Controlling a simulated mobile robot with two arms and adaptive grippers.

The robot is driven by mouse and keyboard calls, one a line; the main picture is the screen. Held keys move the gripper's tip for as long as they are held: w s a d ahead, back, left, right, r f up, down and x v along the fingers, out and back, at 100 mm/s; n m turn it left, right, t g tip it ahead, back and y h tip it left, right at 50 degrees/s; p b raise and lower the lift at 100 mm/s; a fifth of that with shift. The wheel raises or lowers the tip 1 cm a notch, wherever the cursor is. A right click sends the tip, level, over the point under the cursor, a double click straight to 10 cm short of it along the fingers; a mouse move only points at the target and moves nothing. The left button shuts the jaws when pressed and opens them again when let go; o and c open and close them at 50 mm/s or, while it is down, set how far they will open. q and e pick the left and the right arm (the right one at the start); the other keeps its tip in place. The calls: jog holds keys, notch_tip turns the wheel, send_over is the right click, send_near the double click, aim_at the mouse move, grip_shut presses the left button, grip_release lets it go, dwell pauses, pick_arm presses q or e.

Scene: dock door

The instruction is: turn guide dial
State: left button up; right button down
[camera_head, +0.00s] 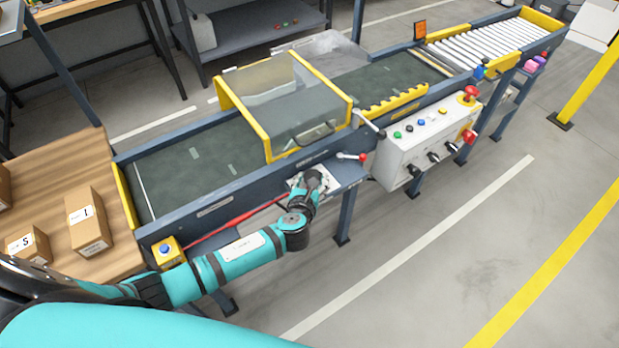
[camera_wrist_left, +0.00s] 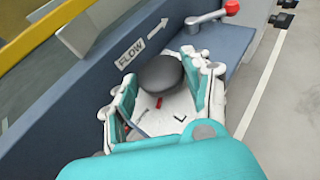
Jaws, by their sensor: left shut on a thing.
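The guide dial (camera_wrist_left: 160,72) is a dark grey round knob on a white plate low on the conveyor's blue side, in the left wrist view. My left gripper (camera_wrist_left: 162,86) has one finger on each side of the dial and is shut on it. A short red mark and a dark chevron show on the white plate below the knob. In the head view my left gripper (camera_head: 309,183) is at the conveyor's near side, below the clear-covered yellow frame, and it hides the dial there. My right gripper is not in view.
A red-knobbed lever (camera_head: 352,157) sits just right of the gripper; it also shows in the wrist view (camera_wrist_left: 222,12). A white control box (camera_head: 425,140) with buttons and switches stands further right. Cartons (camera_head: 88,222) lie on the wooden table at left.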

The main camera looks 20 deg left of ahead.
pick_arm(q)
jog(key=n+y, duration=0.2)
jog(key=d+n+g+y, duration=0.1)
jog(key=y, duration=0.1)
jog(key=shift+w+n, duration=0.15)
jog(key=shift+n, duration=0.25)
jog(key=shift+w+d+n+g+y+b, duration=0.1)
jog(key=shift+n+g+y+b, duration=0.1)
jog(key=shift+n+g+y, duration=0.55)
jog(key=shift+w+d+n+g+y+b, duration=0.15)
jog(key=shift+n+g+y, duration=0.3)
jog(key=shift+n+y, duration=0.55)
jog(key=shift+a, duration=0.1)
jog(key=o, duration=1.2)
jog(key=shift+s, duration=0.1)
jog(key=v, duration=1.2)
jog(key=shift+w, duration=0.2)
